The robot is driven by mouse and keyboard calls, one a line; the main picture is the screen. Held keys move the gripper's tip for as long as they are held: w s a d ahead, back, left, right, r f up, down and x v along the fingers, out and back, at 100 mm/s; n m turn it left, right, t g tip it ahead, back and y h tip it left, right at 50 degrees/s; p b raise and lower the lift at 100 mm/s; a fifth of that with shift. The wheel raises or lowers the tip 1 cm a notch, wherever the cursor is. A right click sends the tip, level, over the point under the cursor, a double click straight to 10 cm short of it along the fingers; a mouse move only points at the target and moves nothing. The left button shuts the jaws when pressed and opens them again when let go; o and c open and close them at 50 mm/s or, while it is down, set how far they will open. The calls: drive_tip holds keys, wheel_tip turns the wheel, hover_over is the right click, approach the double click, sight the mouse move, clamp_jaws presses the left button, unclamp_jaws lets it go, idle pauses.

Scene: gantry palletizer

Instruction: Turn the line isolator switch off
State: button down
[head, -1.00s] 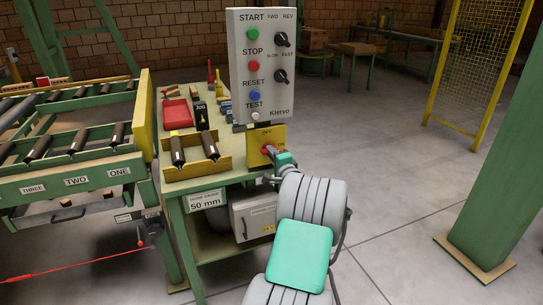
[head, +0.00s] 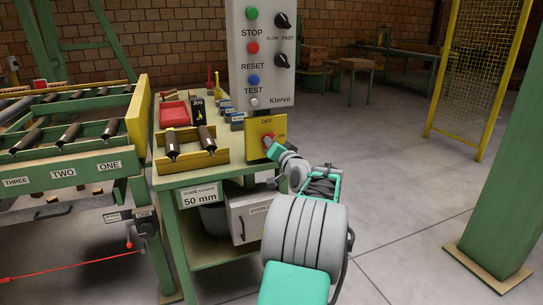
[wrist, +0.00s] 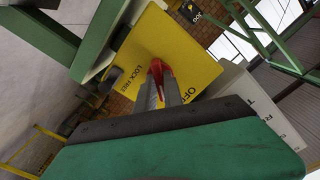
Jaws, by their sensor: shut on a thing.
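The line isolator is a yellow plate (head: 257,126) with a red handle (head: 267,141), fixed just below the grey control panel. The plate is marked OFF at its top and ON at its right. My gripper (head: 271,146) reaches it from the lower right and is shut on the red handle. In the wrist view, the two grey fingers (wrist: 157,92) close around the red handle (wrist: 156,70), in front of the yellow plate (wrist: 185,45). The fingers partly hide the handle, so its exact angle is hard to tell.
The grey control panel (head: 262,60) with buttons and knobs rises just above the isolator. A green workbench (head: 195,178) with a red tray (head: 174,113) and two dark rollers is at the left, beside a roller conveyor (head: 60,150). A green post (head: 505,170) stands right; floor between is open.

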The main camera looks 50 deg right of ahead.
drive_tip(key=shift+f+n+b, duration=0.1)
drive_tip(key=shift+n+b, duration=3.7)
drive_tip(key=shift+b, duration=0.2)
drive_tip(key=c, duration=1.5)
unclamp_jaws()
drive_tip(key=shift+o, duration=0.2)
drive_tip(key=shift+s, duration=0.1)
drive_tip(key=p+v, duration=0.1)
drive_tip(key=v, duration=0.6)
drive_tip(key=shift+s+a, duration=0.2)
drive_tip(key=shift+s, duration=0.05)
